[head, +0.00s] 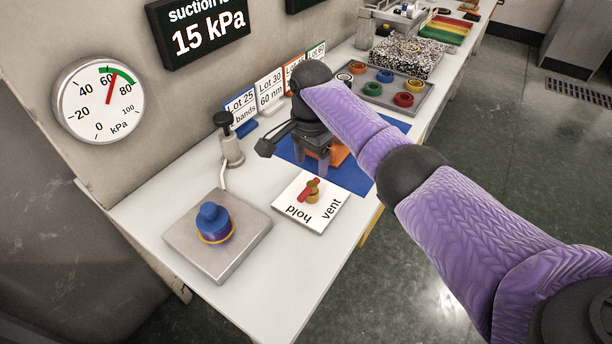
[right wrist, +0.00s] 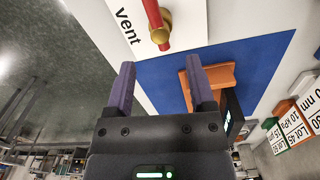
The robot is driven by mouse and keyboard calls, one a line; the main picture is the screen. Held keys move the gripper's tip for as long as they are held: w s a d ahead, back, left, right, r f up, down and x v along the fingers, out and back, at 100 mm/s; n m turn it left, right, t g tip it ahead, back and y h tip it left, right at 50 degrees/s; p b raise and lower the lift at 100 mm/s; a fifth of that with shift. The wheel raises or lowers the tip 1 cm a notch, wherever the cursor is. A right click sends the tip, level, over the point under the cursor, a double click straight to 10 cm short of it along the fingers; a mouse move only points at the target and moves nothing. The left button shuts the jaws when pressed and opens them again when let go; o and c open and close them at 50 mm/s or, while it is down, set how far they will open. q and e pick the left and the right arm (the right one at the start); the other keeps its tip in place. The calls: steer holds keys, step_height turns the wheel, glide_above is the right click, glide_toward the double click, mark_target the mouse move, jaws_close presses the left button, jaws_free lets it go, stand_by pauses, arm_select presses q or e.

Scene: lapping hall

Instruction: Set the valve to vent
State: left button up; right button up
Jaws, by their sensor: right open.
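The valve (head: 313,196) has a brass body and a red handle and sits on a white plate (head: 331,192) lettered "hold" and "vent". Its handle slants toward the lower left, on the "hold" side. In the right wrist view the red handle (right wrist: 154,16) is at the top, partly cut off, with "vent" beside it. My right gripper (head: 312,163) points down over the blue mat behind the plate. Its fingers (right wrist: 160,85) are apart and empty, clear of the valve. My left gripper is out of view.
A blue knobbed part (head: 213,222) stands on a metal plate (head: 182,237) at front left. A dial gauge (head: 97,101) and a "15 kPa" display (head: 198,29) hang behind. Lot cards line the wall.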

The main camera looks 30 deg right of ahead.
mark_target(311, 184)
step_height(311, 184, down, 7)
steer(key=shift+r+b, duration=0.2)
steer(key=shift+b, duration=0.95)
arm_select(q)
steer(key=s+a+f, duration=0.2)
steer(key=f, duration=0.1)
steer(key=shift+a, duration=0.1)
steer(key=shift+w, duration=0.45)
arm_select(e)
jaws_close()
